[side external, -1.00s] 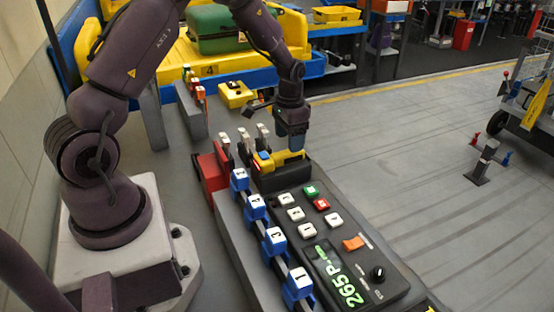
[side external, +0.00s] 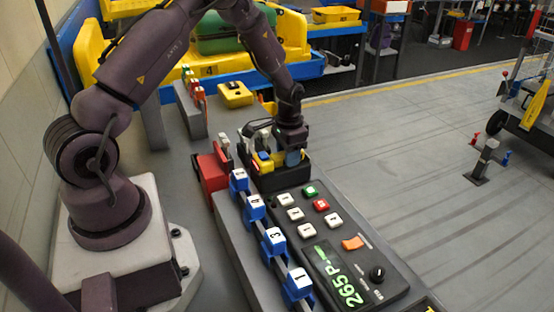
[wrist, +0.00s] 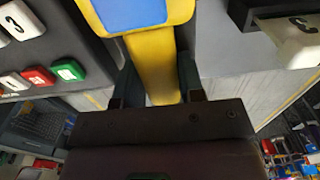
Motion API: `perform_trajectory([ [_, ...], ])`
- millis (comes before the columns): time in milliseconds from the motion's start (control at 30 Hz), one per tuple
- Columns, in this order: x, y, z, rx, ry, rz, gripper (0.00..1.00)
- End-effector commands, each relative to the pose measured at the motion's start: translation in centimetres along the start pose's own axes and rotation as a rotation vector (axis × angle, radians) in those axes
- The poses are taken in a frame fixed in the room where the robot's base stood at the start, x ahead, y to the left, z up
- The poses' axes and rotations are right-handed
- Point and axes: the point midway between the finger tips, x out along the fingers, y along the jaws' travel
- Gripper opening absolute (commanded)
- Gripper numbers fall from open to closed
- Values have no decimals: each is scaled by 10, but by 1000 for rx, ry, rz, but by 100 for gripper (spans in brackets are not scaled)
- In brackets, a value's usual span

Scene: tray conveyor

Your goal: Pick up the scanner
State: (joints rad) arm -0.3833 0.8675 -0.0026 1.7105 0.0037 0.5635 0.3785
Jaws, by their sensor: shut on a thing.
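The scanner (side external: 262,158) is yellow with a blue patch. It sits in or just at a black holder (side external: 286,178) at the far end of the control panel. My gripper (side external: 291,158) is at the scanner, low over the holder. In the wrist view my gripper (wrist: 152,90) has a finger on each side of the scanner's yellow handle (wrist: 152,60), shut on it. The scanner's blue patch (wrist: 130,14) shows at the top of that view. Whether the scanner is clear of the holder is hidden.
The control panel (side external: 385,297) with buttons and a green display lies in front. Blue numbered blocks (side external: 273,240) line its left side, with a red block (side external: 212,172) behind them. A yellow box (side external: 235,94) stands farther back. Open floor lies right.

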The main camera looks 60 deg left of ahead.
Motion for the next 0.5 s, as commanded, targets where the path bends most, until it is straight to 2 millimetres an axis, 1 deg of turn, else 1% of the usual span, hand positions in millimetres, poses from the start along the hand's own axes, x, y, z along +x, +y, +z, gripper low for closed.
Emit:
perform_trajectory([
  [267, -5, 0, 0, 0, 1, -1, 5],
  [367, -13, 0, -1, 0, 2, -1, 5],
  [467, -30, 0, -1, 0, 5, -2, 5],
  [500, -38, 1, 2, 0, 4, -2, 5],
])
